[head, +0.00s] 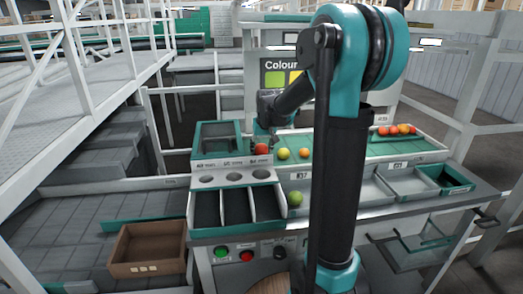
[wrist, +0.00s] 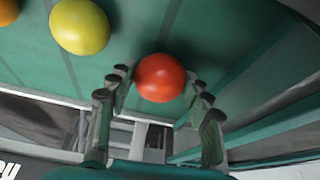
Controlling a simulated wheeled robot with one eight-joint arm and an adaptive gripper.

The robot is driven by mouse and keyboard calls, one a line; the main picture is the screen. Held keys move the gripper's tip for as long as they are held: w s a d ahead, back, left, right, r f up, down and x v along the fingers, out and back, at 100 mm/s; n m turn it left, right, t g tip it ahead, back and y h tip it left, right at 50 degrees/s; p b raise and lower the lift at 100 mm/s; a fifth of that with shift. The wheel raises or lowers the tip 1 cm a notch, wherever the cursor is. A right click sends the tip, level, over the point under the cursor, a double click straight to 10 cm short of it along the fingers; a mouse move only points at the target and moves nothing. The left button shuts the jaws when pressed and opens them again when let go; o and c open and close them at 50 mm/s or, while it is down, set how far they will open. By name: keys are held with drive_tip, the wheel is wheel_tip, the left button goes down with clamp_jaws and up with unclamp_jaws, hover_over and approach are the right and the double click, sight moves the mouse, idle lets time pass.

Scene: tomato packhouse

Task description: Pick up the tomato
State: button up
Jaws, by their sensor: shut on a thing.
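The red tomato (wrist: 160,77) sits between the two fingers of my gripper (wrist: 161,88) in the wrist view, held near the fingertips. In the head view the red tomato (head: 261,149) shows at the left end of the row on the green sorting surface, just below my gripper (head: 262,141). My gripper is shut on it. I cannot tell whether the tomato is clear of the surface. A yellow tomato (head: 283,153) and an orange tomato (head: 305,154) lie to its right; the yellow one also shows in the wrist view (wrist: 80,26).
A green tomato (head: 296,198) lies right of the dark-floored bins (head: 236,206). Several red and orange tomatoes (head: 397,130) lie at the back right. A brown crate (head: 148,251) stands at the front left. Grey trays (head: 410,181) at the right look empty. A raised teal-rimmed box (head: 217,141) stands close left of my gripper.

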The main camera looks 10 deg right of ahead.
sight(262, 145)
wheel_tip(262, 145, up, 20)
drive_tip(key=shift+f, duration=0.15)
idle(0.7)
